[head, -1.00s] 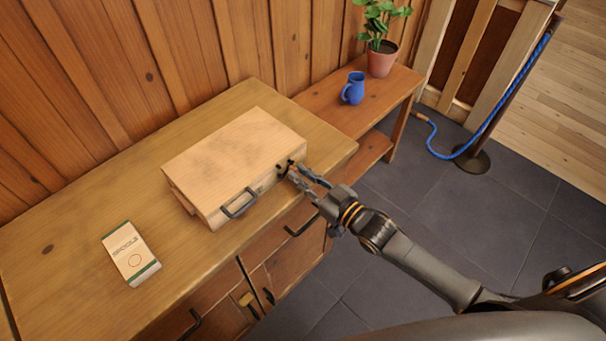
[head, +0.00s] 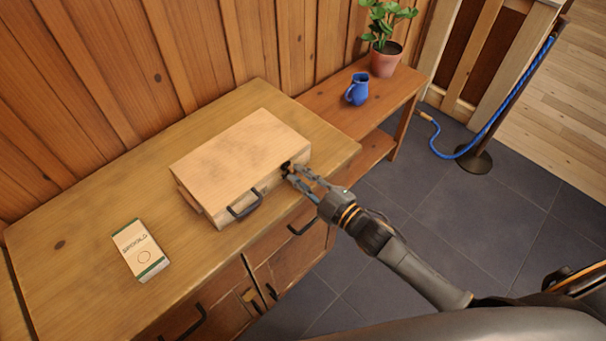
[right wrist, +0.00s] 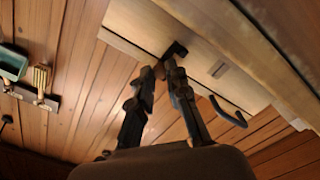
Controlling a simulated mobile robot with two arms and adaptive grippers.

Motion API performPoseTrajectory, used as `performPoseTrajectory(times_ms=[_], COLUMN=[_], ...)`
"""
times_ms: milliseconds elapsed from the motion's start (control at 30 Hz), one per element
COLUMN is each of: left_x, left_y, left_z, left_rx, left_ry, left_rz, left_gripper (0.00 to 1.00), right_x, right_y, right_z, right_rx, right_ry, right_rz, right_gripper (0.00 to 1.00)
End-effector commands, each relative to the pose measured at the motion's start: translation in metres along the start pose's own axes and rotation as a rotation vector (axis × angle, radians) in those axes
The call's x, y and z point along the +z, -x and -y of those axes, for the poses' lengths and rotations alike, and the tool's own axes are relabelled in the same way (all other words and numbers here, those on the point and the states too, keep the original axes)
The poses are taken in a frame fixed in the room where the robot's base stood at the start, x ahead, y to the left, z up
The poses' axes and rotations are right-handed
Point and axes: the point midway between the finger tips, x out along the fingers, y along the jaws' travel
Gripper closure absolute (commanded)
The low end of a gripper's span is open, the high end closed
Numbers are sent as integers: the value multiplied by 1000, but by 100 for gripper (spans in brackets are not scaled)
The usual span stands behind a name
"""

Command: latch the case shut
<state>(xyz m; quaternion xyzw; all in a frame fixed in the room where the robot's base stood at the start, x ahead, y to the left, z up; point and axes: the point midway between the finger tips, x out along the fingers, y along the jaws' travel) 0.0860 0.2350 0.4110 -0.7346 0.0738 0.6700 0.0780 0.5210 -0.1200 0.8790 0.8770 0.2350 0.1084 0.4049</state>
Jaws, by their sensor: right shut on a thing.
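The pale wooden case (head: 235,155) lies on the wooden cabinet top with its lid down. Its dark handle (head: 243,205) is on the front side and also shows in the right wrist view (right wrist: 229,113). A small black latch (right wrist: 175,50) sits on the case's front side, near its right end. My right gripper (right wrist: 168,70) has its fingertips together at this latch, shut on it; the tips partly hide it. In the head view the right gripper (head: 289,171) reaches the case's front right corner from the right. My left gripper is not in view.
A white and green carton (head: 140,250) lies on the cabinet top (head: 70,240), left of the case. A lower side table (head: 335,117) at the right holds a blue jug (head: 357,90) and a potted plant (head: 385,58). A wooden wall is close behind.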

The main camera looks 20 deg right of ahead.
Motion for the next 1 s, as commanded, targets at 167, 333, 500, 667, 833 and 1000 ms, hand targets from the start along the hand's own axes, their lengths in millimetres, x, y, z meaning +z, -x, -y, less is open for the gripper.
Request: performPoseTrajectory(times_ms=[167, 333, 500, 667, 833, 1000], left_x=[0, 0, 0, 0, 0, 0], left_y=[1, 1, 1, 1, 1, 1], left_z=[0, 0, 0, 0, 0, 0], left_rx=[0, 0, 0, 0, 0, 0], left_ry=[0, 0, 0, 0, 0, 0], left_rz=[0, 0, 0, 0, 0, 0], left_gripper=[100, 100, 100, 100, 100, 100], right_x=[-2, -3, -3, -3, -3, -3], right_y=[0, 0, 0, 0, 0, 0], right_z=[1, 1, 1, 1, 1, 1], right_rx=[0, 0, 0, 0, 0, 0], right_ry=[60, 89, 95, 94, 93, 93], right_rz=[0, 0, 0, -1, -1, 0], right_gripper=[100, 100, 100, 100, 68, 61])
